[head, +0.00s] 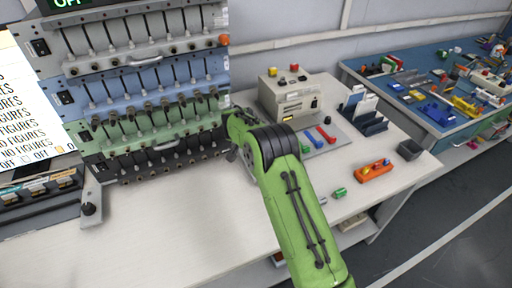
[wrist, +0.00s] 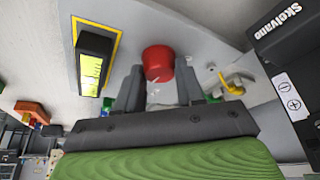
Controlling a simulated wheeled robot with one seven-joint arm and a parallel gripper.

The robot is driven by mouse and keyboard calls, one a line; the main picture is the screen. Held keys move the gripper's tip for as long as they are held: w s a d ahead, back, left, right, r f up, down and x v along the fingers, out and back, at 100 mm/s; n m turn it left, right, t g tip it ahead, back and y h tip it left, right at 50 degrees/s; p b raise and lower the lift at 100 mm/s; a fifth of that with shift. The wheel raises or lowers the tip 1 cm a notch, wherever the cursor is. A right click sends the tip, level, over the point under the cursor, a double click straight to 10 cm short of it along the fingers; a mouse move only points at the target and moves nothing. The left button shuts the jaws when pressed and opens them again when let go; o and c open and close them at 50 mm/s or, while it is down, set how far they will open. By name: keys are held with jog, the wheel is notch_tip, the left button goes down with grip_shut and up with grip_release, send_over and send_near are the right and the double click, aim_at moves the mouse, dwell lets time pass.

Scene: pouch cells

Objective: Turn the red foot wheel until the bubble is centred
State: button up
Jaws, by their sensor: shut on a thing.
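The red foot wheel (wrist: 158,62) shows in the wrist view, between the two dark fingers of my gripper (wrist: 160,72), which is shut on it. To its left is a level vial (wrist: 91,74), yellow-green in a black housing with a yellow border. Dark marks show on the vial, but I cannot tell where the bubble sits. In the head view my green arm reaches to the right side of the cell rack (head: 150,105); my fingers and the wheel are hidden there.
A black labelled box (wrist: 290,60) stands close on the right in the wrist view, with a yellow hooked part (wrist: 231,84) near the wheel. In the head view a beige instrument (head: 290,98) and an orange tray (head: 373,171) are right of my arm.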

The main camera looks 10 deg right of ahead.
jog(key=m+p, duration=0.1)
jog(key=m, duration=0.1)
jog(key=m+g+h+p, duration=0.1)
jog(key=m+p, duration=0.1)
jog(key=m, duration=0.1)
jog(key=shift+w+a+g, duration=0.1)
jog(key=shift+g, duration=0.2)
dwell(0.4)
jog(key=o, duration=1)
jog(key=shift+o, duration=0.2)
